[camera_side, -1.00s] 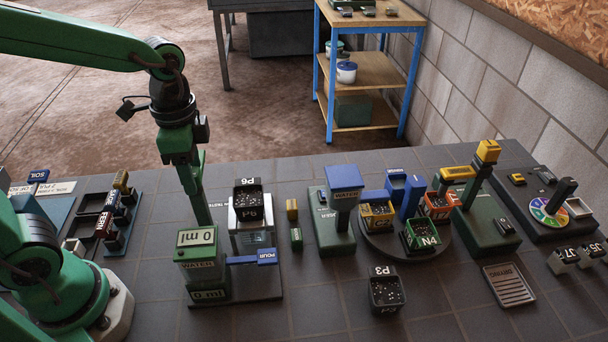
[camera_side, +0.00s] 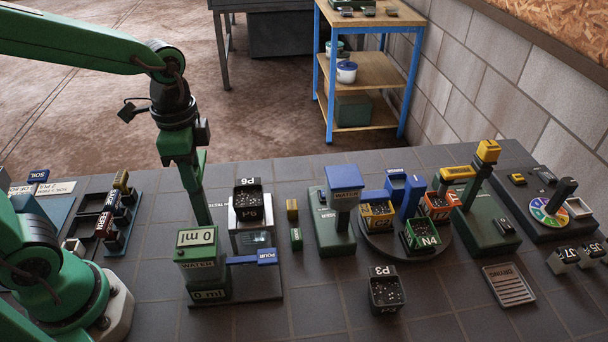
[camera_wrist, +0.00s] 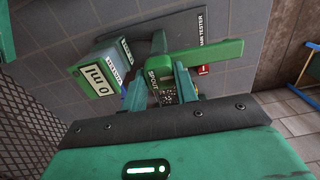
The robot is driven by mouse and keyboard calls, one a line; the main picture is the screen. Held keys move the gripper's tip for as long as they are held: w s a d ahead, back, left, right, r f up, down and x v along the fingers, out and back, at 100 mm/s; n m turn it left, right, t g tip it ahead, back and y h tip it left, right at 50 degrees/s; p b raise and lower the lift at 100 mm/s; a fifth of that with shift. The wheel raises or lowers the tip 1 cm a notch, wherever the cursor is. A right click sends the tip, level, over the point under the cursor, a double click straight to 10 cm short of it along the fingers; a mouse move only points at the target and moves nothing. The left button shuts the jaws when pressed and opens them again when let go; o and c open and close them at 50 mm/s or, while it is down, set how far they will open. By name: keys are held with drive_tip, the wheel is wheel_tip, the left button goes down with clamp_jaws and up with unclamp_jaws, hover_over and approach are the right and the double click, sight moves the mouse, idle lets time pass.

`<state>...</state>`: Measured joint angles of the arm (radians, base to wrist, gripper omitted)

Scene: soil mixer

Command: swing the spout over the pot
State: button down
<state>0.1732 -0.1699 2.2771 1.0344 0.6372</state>
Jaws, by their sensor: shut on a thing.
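The green water dispenser (camera_side: 203,262) stands at the front left in the side view, its display reading 0 ml. It also shows in the wrist view (camera_wrist: 97,80). Pot P6 (camera_side: 248,210), black and filled with dark soil, sits on a pale stand (camera_side: 250,237) just behind and to the right of the dispenser. The green spout (camera_wrist: 205,60) crosses the wrist view, with a SPOUT label at its near end. My gripper (camera_wrist: 160,90) is shut on the spout. In the side view, my gripper reaches down behind the dispenser, so its fingertips and the spout are hidden.
A blue POUR lever (camera_side: 266,257) sticks out right of the dispenser. A second WATER unit (camera_side: 340,215) and a turntable of pots (camera_side: 405,240) stand to the right. Pot P3 (camera_side: 386,292) stands at the front. Racked blocks (camera_side: 112,215) lie left of my gripper.

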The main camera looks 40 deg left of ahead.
drive_tip(key=shift+m, duration=0.4)
drive_tip(key=m, duration=0.3)
drive_tip(key=shift+m, duration=0.3)
drive_tip(key=m, duration=0.4)
drive_tip(key=shift+s+d+m, duration=0.1)
drive_tip(key=shift+m, duration=0.2)
drive_tip(key=m, duration=0.4)
drive_tip(key=shift+r, duration=0.1)
drive_tip(key=m, duration=0.4)
drive_tip(key=shift+s+m, duration=0.1)
drive_tip(key=shift+m, duration=0.3)
drive_tip(key=c, duration=1.1)
unclamp_jaws()
